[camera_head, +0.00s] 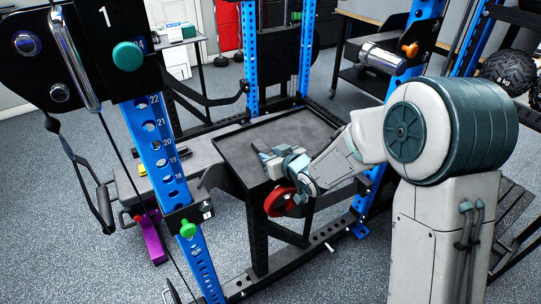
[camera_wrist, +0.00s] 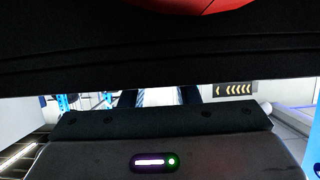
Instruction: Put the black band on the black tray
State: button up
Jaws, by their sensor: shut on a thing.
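The black tray (camera_head: 297,130) is a wide, shallow, dark rectangle with a raised rim, in the middle of the head view. My gripper (camera_head: 266,158) is low over the near part of the tray, reaching in from the right. It is shut on the black band, which hardly stands out from the dark tray and fingers. I cannot tell whether the band touches the tray. In the wrist view a dark surface fills the top, with a red shape above it; I cannot tell which thing this dark surface is.
Blue uprights (camera_head: 163,150) of a rack stand left of the tray, with others behind and to the right. A grey bench (camera_head: 192,158) adjoins the tray's left side. A handle (camera_head: 104,207) hangs on a cable at left. A purple block (camera_head: 152,240) is on the floor.

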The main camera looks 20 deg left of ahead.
jog(key=shift+f, duration=0.2)
jog(key=o, duration=1)
jog(key=shift+c, duration=0.2)
jog(key=shift+r, duration=0.1)
jog(key=shift+r, duration=0.15)
jog(key=v, duration=1.2)
jog(key=shift+p, duration=0.35)
jog(key=shift+w+d, duration=0.15)
